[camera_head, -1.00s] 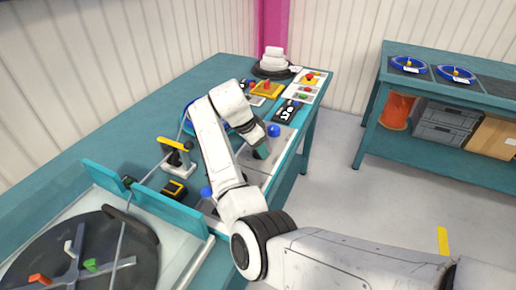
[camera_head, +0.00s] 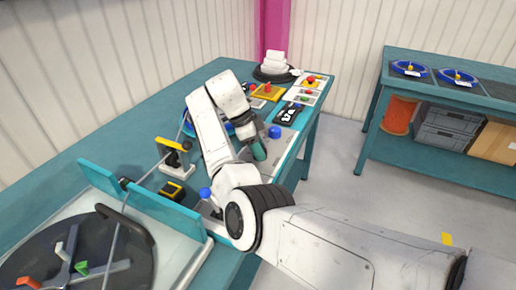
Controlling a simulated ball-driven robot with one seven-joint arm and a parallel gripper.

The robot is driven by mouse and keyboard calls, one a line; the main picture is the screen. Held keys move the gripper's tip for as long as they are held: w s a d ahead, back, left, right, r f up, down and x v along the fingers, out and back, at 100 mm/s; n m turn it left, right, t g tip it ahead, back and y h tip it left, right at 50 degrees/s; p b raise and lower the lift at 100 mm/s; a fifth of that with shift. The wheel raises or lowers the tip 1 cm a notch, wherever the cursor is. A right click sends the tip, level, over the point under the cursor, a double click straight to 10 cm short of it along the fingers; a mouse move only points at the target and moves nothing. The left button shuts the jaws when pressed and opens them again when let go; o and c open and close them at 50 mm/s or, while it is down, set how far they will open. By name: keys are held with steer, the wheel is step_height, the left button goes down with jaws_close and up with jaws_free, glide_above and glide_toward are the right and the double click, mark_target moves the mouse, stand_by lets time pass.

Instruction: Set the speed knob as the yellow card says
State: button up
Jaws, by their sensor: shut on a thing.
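My gripper (camera_head: 257,150) is low over the pale control panel (camera_head: 291,152) near the bench's right edge. Its teal tip is shut, but what it holds is hidden behind the jaws and arm. I cannot make out the speed knob. A blue ball (camera_head: 274,131) is just beyond the gripper, and another blue ball (camera_head: 205,193) is nearer me. A black display (camera_head: 287,113) with white digits lies behind the panel. A yellow plate (camera_head: 266,93) with a red part sits farther back; I cannot tell whether it is the yellow card, and no writing is readable.
A yellow-topped device (camera_head: 174,146) stands on the bench. White cards with buttons (camera_head: 309,81) lie at the back. A second teal bench (camera_head: 440,165) is at the right, across open floor.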

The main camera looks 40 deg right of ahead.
steer(key=o, duration=1.1)
steer(key=shift+c, duration=0.2)
steer(key=v, duration=1)
steer(key=shift+r+p, duration=0.4)
steer(key=shift+a, duration=0.1)
